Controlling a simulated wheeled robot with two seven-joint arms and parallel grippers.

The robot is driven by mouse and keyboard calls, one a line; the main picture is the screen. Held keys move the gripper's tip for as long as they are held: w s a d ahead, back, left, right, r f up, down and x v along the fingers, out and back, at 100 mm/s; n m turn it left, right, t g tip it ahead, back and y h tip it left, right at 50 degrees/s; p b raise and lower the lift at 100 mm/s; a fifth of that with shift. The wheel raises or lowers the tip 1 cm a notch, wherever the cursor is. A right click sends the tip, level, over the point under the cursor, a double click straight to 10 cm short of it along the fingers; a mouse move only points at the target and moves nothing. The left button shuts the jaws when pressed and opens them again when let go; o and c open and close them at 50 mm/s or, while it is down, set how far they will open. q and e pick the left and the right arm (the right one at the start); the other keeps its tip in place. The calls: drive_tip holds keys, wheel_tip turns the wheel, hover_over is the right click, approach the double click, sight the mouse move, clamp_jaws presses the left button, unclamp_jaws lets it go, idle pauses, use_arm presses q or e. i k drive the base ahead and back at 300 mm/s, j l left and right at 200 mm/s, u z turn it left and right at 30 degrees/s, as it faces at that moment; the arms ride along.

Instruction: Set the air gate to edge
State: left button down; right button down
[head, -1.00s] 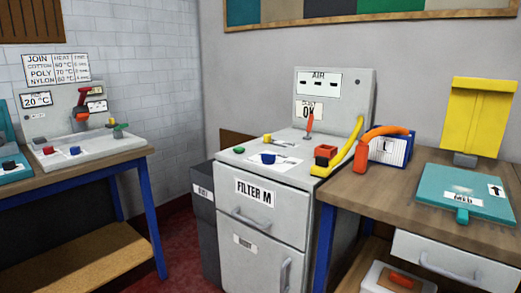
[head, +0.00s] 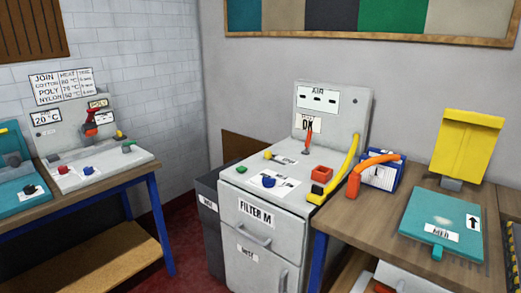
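The grey filter machine (head: 265,236), labelled "FILTER M", stands in the middle of the head view. Its upright back panel (head: 355,100) carries an "AIR" sign (head: 318,98) with several dark marks and an "OK" sign (head: 307,124) below it. An orange-red lever (head: 309,138) stands near upright at the foot of this panel. The sloping top has a blue knob (head: 268,181) on a white label, a yellow knob (head: 267,155), a green button (head: 241,169) and a red square part (head: 321,173). I cannot read the small marks around the knobs. Neither gripper shows.
A dark bin (head: 207,205) stands left of the machine. The joining station (head: 95,174) is at far left.

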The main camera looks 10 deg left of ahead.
sight(268, 154)
drive_tip(key=i+j+z, duration=0.3)
drive_tip(key=i+j, duration=0.15)
drive_tip(key=i+j+z, duration=0.1)
drive_tip(key=j, duration=0.25)
drive_tip(key=i+j+z, duration=0.15)
drive_tip(key=i+j, duration=0.15)
drive_tip(key=i+j+z, duration=0.15)
drive_tip(key=j, duration=0.2)
drive_tip(key=i+j+z, duration=0.15)
drive_tip(key=j, duration=0.2)
drive_tip(key=i+j+z, duration=0.1)
drive_tip(key=j, duration=0.25)
drive_tip(key=i+j+z, duration=0.15)
drive_tip(key=j, duration=0.25)
